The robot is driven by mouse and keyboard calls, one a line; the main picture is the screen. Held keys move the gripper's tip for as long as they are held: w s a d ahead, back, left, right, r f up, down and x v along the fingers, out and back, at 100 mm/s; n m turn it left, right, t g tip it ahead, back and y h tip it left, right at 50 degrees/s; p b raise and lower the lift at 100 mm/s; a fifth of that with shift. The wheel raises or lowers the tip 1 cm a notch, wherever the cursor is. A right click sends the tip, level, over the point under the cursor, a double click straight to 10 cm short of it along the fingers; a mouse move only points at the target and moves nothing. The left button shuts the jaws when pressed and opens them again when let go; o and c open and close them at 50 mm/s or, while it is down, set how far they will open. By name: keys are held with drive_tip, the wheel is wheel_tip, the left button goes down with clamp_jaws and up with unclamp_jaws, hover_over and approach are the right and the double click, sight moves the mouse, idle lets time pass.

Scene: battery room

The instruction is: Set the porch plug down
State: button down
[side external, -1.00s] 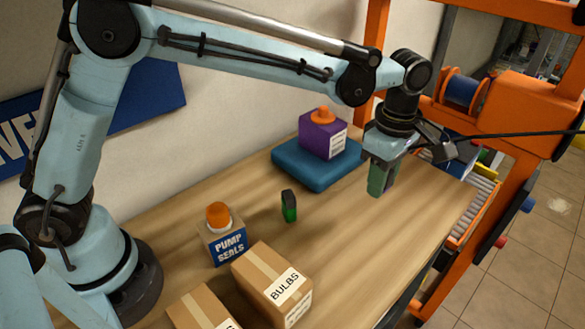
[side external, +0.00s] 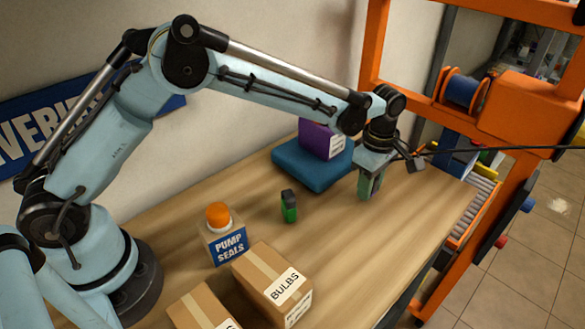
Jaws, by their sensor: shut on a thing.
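My gripper (side external: 368,190) points down over the right part of the wooden bench, in front of the blue pad. It is shut on a small dark green piece, which I take to be the porch plug (side external: 373,185). The fingers hide most of the piece, so its shape is unclear. Its lower end is close to the bench top; I cannot tell whether it touches. A similar small black and green block (side external: 289,206) stands upright on the bench, to the left of my gripper and apart from it.
A purple box (side external: 320,142) sits on the blue pad (side external: 310,172); my arm crosses its top. A pump seals box (side external: 227,245) with an orange knob (side external: 218,215) and a bulbs box (side external: 275,280) stand nearer. An orange frame (side external: 515,110) borders the right. Bench front right is clear.

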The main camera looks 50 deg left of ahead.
drive_tip(key=shift+f, duration=0.15)
drive_tip(key=c, duration=0.8)
unclamp_jaws()
drive_tip(key=shift+c, duration=0.2)
wheel_tip(320, 180, up, 12)
drive_tip(key=shift+f, duration=0.15)
drive_tip(key=s+a+r+m+t, duration=0.2)
drive_tip(key=s+a+r+m, duration=0.3)
drive_tip(key=a, duration=0.1)
drive_tip(key=s+a+f+m+t, duration=0.2)
drive_tip(key=s+a+m, duration=0.3)
drive_tip(key=s+m, duration=0.1)
drive_tip(key=s+a+f+m+t, duration=0.1)
drive_tip(key=s+a+m+t, duration=0.2)
drive_tip(key=s+m, duration=0.4)
drive_tip(key=shift+s+a+f, duration=0.4)
drive_tip(key=shift+s+a, duration=0.45)
drive_tip(key=shift+s, duration=0.2)
